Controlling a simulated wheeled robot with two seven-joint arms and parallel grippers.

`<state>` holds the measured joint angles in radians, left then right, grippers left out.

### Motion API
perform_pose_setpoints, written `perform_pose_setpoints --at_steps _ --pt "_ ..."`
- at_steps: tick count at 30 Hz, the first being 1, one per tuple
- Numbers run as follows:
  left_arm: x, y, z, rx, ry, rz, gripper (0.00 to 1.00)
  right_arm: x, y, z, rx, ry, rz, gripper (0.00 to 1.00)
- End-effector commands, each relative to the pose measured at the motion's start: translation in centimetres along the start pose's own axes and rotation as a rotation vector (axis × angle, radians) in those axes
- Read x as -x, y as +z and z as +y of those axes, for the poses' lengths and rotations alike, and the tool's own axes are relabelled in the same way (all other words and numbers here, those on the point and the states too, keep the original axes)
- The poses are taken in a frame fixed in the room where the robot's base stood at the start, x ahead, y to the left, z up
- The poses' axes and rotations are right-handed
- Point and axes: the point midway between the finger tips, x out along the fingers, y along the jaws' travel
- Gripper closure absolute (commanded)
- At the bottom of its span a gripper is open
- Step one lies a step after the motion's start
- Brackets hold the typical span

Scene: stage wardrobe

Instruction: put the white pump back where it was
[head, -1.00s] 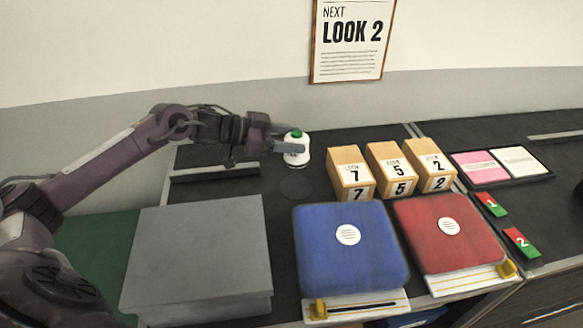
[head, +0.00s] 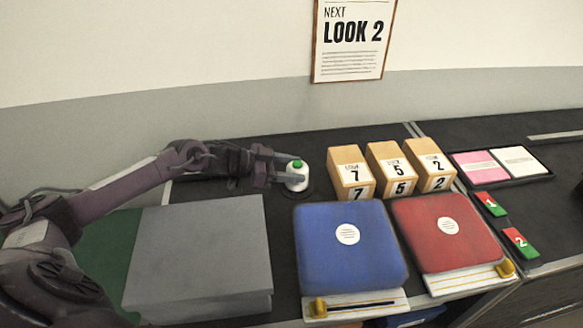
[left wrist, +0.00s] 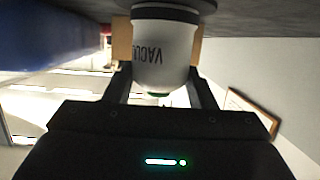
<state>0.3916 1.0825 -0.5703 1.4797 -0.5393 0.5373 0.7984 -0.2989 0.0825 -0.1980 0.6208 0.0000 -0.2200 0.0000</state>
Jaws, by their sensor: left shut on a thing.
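The white pump (head: 298,177) has a green top and stands upright on or just above a dark round mark on the black counter, left of the wooden blocks. My left gripper (head: 288,169) is shut on it, with a finger on each side. In the left wrist view the pump (left wrist: 163,52) appears upside down with lettering on its side, between the fingers of my left gripper (left wrist: 162,85). Its dark base is close to the counter surface; I cannot tell if it touches. My right gripper is not in view.
Wooden blocks numbered 7 (head: 350,172), 5 (head: 391,168) and 2 (head: 431,164) stand just right of the pump. A blue cushion (head: 350,248), a red cushion (head: 447,232) and a grey box (head: 198,252) lie in front. A framed LOOK 2 sign (head: 353,42) hangs behind.

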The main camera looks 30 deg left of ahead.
Motion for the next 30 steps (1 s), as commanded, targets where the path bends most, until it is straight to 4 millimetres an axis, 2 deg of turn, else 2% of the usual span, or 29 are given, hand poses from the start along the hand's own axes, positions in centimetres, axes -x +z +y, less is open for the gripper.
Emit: perform_pose_setpoints --at_steps 2,3,8,19,23,30 --pt "-0.1 0.2 0.0 -0.001 0.000 0.003 0.82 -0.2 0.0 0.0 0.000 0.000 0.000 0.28" --pt "-0.1 0.3 0.0 0.000 0.000 0.000 0.47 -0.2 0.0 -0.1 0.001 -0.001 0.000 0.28" --pt "-0.1 0.3 0.0 0.001 0.000 -0.001 0.28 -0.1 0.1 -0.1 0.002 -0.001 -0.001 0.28" --pt "0.3 0.0 0.0 0.001 -0.001 -0.002 0.28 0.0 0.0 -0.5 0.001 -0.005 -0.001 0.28" --pt "2.3 0.3 0.0 0.001 -0.001 -0.007 0.28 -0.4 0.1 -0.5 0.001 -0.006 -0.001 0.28" --pt "6.9 0.3 0.1 0.002 0.000 -0.008 0.28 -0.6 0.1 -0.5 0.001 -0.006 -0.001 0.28"
